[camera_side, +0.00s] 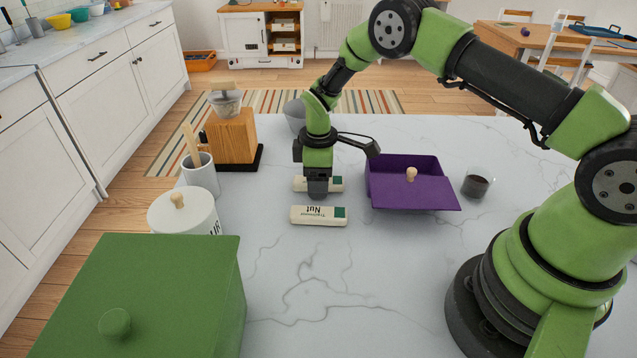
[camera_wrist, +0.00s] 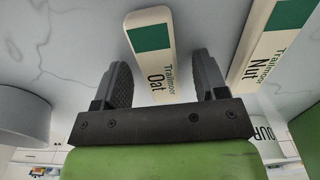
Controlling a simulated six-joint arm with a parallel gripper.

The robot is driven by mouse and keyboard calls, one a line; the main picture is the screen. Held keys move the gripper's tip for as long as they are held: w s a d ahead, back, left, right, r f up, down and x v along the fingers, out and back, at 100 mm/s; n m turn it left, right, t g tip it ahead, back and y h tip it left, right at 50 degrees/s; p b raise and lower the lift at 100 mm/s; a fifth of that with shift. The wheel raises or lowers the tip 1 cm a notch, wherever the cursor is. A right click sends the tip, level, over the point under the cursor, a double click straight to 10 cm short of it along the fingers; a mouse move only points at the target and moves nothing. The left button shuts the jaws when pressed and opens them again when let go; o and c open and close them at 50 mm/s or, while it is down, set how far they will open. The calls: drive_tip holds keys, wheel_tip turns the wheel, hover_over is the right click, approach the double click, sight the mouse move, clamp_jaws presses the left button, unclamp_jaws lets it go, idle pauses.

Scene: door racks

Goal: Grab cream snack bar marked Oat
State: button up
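The cream snack bar marked Oat (camera_wrist: 154,62) has a green band and lies on the marble table. In the side view the Oat bar (camera_side: 335,184) is partly hidden behind my gripper. My gripper (camera_side: 317,190) is above it, pointing down. In the wrist view my gripper (camera_wrist: 165,85) is open, with one dark finger on each side of the bar and gaps between. A similar cream bar marked Nut (camera_side: 318,215) lies nearer the side camera; it also shows at the right of the wrist view (camera_wrist: 268,45).
A white canister (camera_side: 184,214), a utensil cup (camera_side: 201,177) and a coffee grinder (camera_side: 232,137) stand left. A large green box (camera_side: 150,285) is at front left.

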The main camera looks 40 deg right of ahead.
drive_tip(key=c, duration=1)
drive_tip(key=shift+r, duration=0.1)
